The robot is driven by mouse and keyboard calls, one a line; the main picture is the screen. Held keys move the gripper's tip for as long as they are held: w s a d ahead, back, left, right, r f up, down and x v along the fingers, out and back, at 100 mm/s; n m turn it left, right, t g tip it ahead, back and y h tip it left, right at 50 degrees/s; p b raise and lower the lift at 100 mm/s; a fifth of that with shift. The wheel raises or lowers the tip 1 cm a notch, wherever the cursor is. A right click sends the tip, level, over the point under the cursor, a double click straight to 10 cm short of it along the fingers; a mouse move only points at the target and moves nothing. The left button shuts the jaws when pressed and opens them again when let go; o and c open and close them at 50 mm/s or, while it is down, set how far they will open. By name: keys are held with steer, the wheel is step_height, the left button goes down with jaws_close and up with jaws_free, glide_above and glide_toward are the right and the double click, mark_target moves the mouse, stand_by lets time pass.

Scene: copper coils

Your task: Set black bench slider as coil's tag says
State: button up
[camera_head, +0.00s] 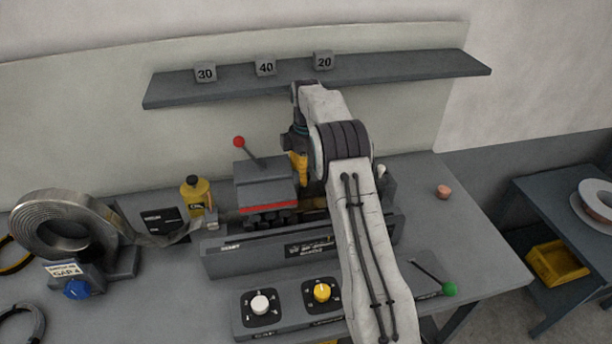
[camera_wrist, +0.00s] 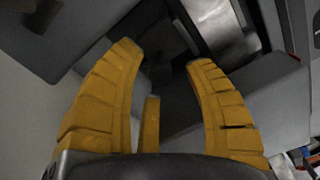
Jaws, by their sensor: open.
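The metal coil (camera_head: 62,226) stands at the left of the bench. Its white tag (camera_head: 65,270) reads "GAP 4" under a smaller line that I cannot read. My gripper (camera_head: 300,164) is over the right end of the grey machine with the red stripe (camera_head: 265,180), partly hidden by my arm. In the wrist view, its yellow fingers (camera_wrist: 160,60) are open, with nothing held between them; a dark recess and grey metal parts lie beyond. I cannot pick out the black slider for certain; my arm hides part of the machine's right side.
A control box has a white knob (camera_head: 261,304) and a yellow knob (camera_head: 321,292). A red-knobbed lever (camera_head: 239,142) and a green-knobbed lever (camera_head: 449,289) stick out. Blocks marked 30 (camera_head: 205,73), 40 (camera_head: 265,67) and 20 (camera_head: 323,61) sit on the shelf (camera_head: 400,73).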

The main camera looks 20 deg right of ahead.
steer(key=shift+f, duration=0.9)
steer(key=shift+o, duration=0.3)
jaws_close()
